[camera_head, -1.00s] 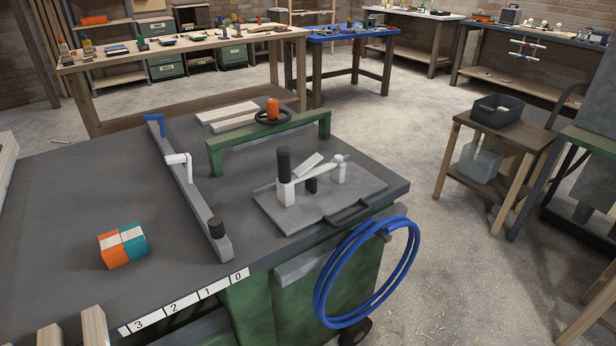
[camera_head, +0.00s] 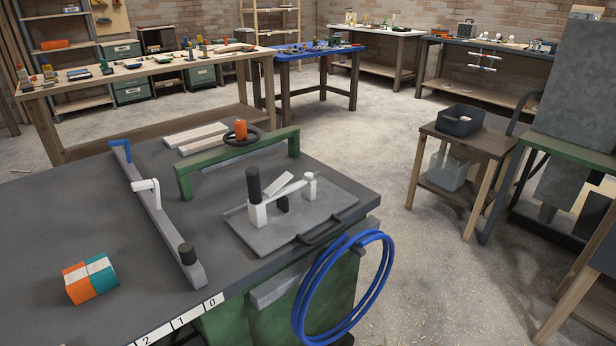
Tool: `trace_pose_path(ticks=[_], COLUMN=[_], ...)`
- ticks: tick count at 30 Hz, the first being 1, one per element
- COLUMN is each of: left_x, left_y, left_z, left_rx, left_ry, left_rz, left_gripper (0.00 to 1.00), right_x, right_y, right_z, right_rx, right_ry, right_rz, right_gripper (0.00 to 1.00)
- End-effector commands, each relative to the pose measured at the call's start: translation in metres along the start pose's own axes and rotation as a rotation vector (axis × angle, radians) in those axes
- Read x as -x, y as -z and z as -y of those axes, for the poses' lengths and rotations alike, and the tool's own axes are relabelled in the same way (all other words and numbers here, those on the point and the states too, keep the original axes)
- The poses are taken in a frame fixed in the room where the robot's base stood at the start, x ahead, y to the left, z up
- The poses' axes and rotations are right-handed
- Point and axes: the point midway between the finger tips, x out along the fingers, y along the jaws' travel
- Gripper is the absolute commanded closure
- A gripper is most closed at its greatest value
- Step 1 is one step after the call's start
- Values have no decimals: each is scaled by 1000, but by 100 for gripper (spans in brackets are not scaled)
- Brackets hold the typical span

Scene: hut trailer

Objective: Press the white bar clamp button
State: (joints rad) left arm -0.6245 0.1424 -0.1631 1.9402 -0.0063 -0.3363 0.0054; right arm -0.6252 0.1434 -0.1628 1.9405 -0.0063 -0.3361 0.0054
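A long grey bar clamp (camera_head: 165,220) lies on the dark workbench top (camera_head: 75,205). It has a blue end piece (camera_head: 121,149) at its far end and a black knob (camera_head: 187,253) at its near end. A white cranked part (camera_head: 147,186) sits on the bar about a third of the way from the far end. I cannot make out a separate button on it. A grey tray (camera_head: 262,234) to the right holds a white block with a black cylinder (camera_head: 253,185) and a small white fitting (camera_head: 310,185). Neither of my grippers is in view.
A green arched frame (camera_head: 185,179) with an orange-topped wheel (camera_head: 241,131) stands behind the tray. An orange, white and teal block (camera_head: 90,278) lies at the left. A blue hose coil (camera_head: 303,310) hangs at the bench's right side. Open floor (camera_head: 420,280) lies to the right.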

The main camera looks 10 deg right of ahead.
Motion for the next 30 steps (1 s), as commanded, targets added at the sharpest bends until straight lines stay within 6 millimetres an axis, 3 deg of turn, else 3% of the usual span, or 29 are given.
trace_pose_path(ticks=[9,30], left_x=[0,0], left_y=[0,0], left_z=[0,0], left_rx=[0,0], left_ry=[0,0], left_rz=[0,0], left_gripper=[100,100], right_x=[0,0], right_y=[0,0], right_z=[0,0], right_rx=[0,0], right_ry=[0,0], right_rz=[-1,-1], right_gripper=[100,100])
